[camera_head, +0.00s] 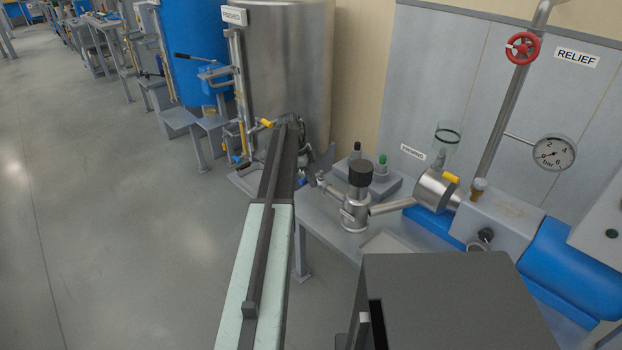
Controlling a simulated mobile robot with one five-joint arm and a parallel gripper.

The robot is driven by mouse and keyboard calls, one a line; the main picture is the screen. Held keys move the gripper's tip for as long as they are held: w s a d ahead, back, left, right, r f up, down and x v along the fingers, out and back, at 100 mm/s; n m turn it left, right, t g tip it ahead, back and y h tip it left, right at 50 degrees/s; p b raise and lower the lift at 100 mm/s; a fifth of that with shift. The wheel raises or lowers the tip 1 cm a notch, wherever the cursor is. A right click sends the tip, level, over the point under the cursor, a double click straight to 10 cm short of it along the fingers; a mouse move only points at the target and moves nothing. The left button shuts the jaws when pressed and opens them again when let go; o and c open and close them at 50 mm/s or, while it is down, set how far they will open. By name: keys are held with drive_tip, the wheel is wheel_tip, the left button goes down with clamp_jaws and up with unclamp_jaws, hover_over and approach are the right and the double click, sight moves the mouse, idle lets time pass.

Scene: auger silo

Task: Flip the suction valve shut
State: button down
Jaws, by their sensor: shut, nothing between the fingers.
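My arm reaches away from me towards the foot of the steel tank (293,60). My gripper (288,121) is at its far end, small and dark, shut and empty. A small yellow handle (266,123) shows just left of the gripper; I cannot tell if they touch. No readable label marks the suction valve, so I cannot tell for certain which handle is its own. The tank's outlet is partly hidden behind my arm. A steel fitting with a black cap (356,198) stands on the pipe run between tank and pump.
The blue pump (570,255) has a yellow part (451,178) on its steel housing. A red handwheel (522,48) sits by the RELIEF label, above a pressure gauge (554,153). A grey box (450,300) fills the front. The floor at left is clear.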

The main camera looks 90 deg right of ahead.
wheel_tip(320, 180, up, 10)
drive_tip(key=d+p, duration=0.1)
drive_tip(key=p, duration=0.8)
drive_tip(key=shift+w+f, duration=0.2)
drive_tip(key=shift+f, duration=0.05)
drive_tip(key=shift+d, duration=0.1)
